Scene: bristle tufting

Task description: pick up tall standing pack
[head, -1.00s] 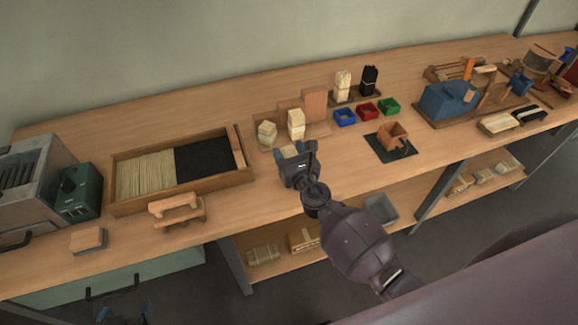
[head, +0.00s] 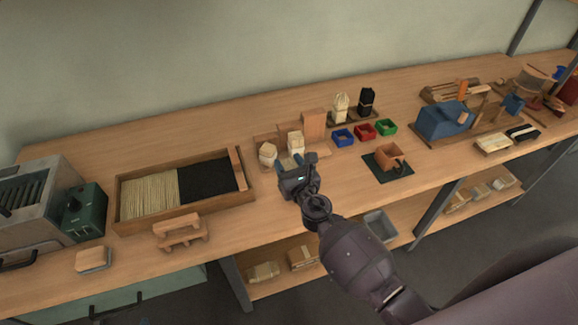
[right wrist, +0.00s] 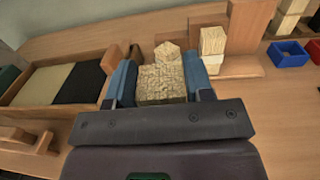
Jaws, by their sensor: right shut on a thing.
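My right gripper (head: 298,161) is over the bench in front of the wooden stand. In the right wrist view its two blue fingers are shut on a pale bristle pack (right wrist: 162,84), whose bumpy top end faces the camera. My gripper hides most of this pack in the head view, and its lower end is hidden, so I cannot tell whether it touches the bench. Just behind stand a tall pale pack (head: 296,142) and a shorter, many-sided pale pack (head: 267,154); both also show in the wrist view (right wrist: 212,42) (right wrist: 167,52). My left gripper is not in view.
A wooden tray (head: 251,185) of pale and black bristles lies to the left. A wooden stand (head: 313,124) rises behind the packs. Blue (head: 343,137), red (head: 364,131) and green (head: 386,127) bins stand to the right, near a dark mat (head: 402,171) with a wooden block.

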